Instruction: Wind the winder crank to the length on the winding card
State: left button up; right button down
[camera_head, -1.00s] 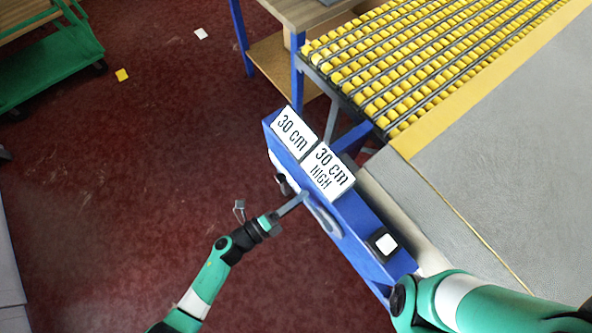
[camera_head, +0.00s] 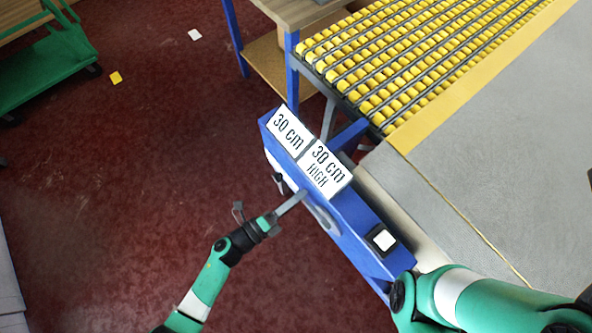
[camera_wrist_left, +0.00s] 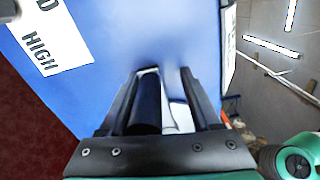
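The blue winder housing (camera_head: 345,222) stands at the table's corner. Two white cards on top read "30 cm" (camera_head: 287,131) and "30 cm HIGH" (camera_head: 325,168). A grey round part (camera_head: 323,217) shows on its front face. My left gripper (camera_head: 301,194) points at that face from the left, its tips close to it. In the left wrist view a dark cylinder (camera_wrist_left: 148,104), apparently the crank handle, lies between the fingers, nearer the left one. A pale gap shows beside it, so I cannot tell whether the fingers clamp it. My right gripper is not seen.
A black block with a white top (camera_head: 382,240) sits on the housing's right end. My right arm crosses the lower right. A yellow roller bed (camera_head: 420,62) and the grey tabletop (camera_head: 500,150) lie behind. A green cart (camera_head: 45,65) stands far left.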

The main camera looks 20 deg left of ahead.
pick_arm(q)
jog(key=p+v, duration=0.3)
jog(key=v, duration=0.8)
jog(key=shift+s, duration=0.35)
jog(key=shift+a, duration=0.1)
